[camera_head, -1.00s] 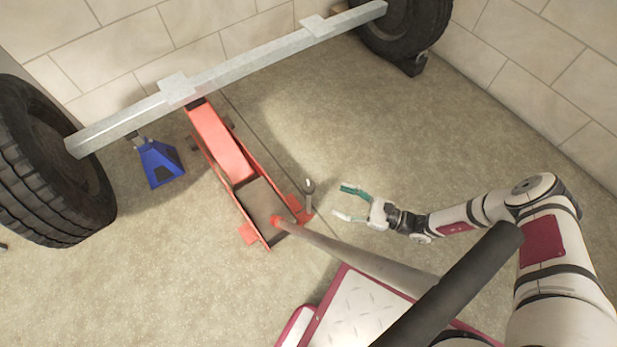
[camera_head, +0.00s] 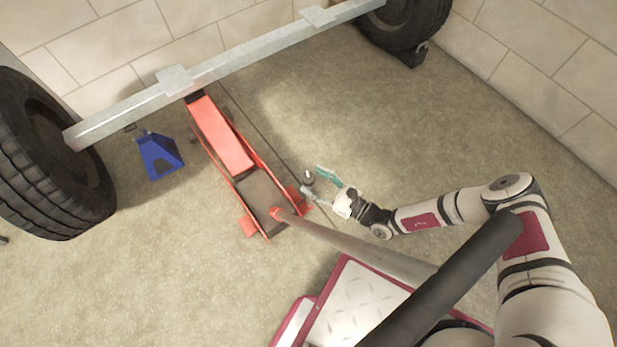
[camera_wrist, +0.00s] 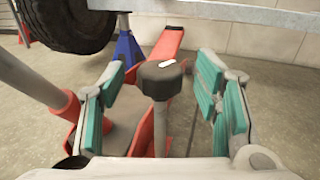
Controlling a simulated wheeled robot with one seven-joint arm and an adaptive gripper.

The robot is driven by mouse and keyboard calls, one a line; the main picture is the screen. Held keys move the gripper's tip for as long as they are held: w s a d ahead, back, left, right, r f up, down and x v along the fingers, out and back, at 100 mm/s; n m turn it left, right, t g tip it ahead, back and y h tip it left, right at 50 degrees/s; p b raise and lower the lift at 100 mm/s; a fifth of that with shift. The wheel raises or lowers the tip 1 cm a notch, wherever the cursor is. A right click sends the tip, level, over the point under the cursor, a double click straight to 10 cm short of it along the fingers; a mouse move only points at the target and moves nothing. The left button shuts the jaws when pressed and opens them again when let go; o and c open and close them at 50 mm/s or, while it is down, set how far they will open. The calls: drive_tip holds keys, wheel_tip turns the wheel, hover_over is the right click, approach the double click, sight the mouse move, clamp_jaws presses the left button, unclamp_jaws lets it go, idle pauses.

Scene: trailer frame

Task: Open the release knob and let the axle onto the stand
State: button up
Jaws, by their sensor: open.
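The release knob (camera_wrist: 160,79) is a dark round cap with a white mark on a grey stem. In the wrist view it stands between the two teal-padded fingers of my gripper (camera_wrist: 163,100), which are open and apart from it on both sides. In the head view the knob (camera_head: 309,175) is at the jack's near right end, with my gripper (camera_head: 316,181) around it. The red floor jack (camera_head: 221,135) reaches under the grey axle beam (camera_head: 240,63). The blue stand (camera_head: 158,154) is under the beam's left part; I cannot tell whether they touch.
The jack's long handle (camera_head: 355,248) slopes from the jack toward me, left of my gripper. Tyres (camera_head: 50,170) and (camera_head: 404,30) flank the beam. A tiled wall (camera_head: 130,40) stands behind. The floor right of the jack is clear.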

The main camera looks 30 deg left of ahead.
drive_tip(key=shift+w+a, duration=0.1)
drive_tip(key=shift+a, duration=1.35)
drive_tip(key=c, duration=1.2)
drive_tip(key=shift+o, duration=0.2)
drive_tip(key=n+g+b, duration=0.1)
drive_tip(key=g+b, duration=0.1)
drive_tip(key=b, duration=0.1)
drive_tip(key=shift+w+f+n+g+b, duration=0.1)
drive_tip(key=shift+f+n+g+b, duration=0.05)
drive_tip(key=shift+n+g+b, duration=0.95)
drive_tip(key=shift+g+b, duration=0.4)
drive_tip(key=o, duration=1.2)
drive_tip(key=shift+c, duration=0.2)
drive_tip(key=shift+d, duration=0.15)
